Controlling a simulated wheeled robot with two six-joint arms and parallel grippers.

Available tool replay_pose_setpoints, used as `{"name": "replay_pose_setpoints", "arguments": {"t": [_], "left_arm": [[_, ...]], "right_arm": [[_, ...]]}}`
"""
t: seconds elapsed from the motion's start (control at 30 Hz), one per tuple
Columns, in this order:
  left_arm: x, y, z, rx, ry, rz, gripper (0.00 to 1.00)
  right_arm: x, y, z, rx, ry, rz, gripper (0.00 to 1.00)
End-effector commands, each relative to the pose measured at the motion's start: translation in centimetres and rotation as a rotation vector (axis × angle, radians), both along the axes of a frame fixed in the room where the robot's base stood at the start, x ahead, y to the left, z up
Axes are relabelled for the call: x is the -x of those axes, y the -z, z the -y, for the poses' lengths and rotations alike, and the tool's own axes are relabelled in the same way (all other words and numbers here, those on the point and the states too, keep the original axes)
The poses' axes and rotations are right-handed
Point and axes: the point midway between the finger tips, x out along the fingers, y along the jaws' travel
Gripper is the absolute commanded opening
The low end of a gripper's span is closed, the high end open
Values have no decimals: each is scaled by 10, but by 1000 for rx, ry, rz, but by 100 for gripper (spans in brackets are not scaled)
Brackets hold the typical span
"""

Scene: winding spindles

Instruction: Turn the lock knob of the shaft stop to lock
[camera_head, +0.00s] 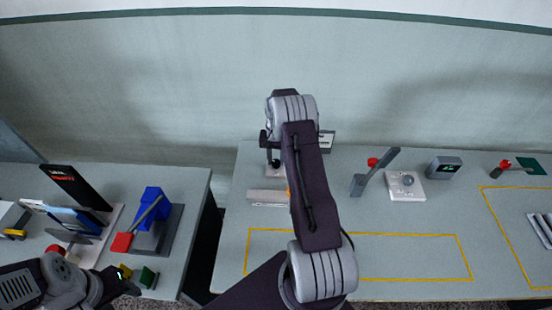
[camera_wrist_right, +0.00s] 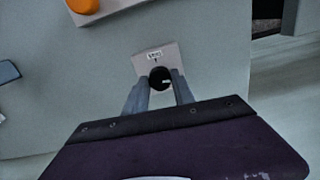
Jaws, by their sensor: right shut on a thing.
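In the right wrist view, the lock knob (camera_wrist_right: 160,77) is a round black knob with a small white mark. It sits on a light grey plate (camera_wrist_right: 144,62) with a small printed label (camera_wrist_right: 154,56). My right gripper (camera_wrist_right: 159,82) is shut on the knob, one finger on each side of it. In the head view, my right gripper (camera_head: 270,142) is small and partly hidden by my right arm, above the same plate (camera_head: 279,171). My left gripper (camera_head: 104,286) is at the lower left, away from the knob; its fingers are not clear.
A light block (camera_head: 266,197) lies just in front of the plate. An orange button (camera_wrist_right: 83,5) shows in the wrist view. A gap separates the two tables.

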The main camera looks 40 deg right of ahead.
Motion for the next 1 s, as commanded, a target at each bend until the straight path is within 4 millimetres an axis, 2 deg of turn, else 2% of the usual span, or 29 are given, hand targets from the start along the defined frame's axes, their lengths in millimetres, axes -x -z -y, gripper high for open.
{"name": "replay_pose_setpoints", "arguments": {"t": [0.6,1.0], "left_arm": [[0,-7,0,0,0,0,51],[0,-8,0,0,0,0,51]], "right_arm": [[-1,-1,1,2,580,3,0],[-1,-1,1,2,875,4,0]]}}
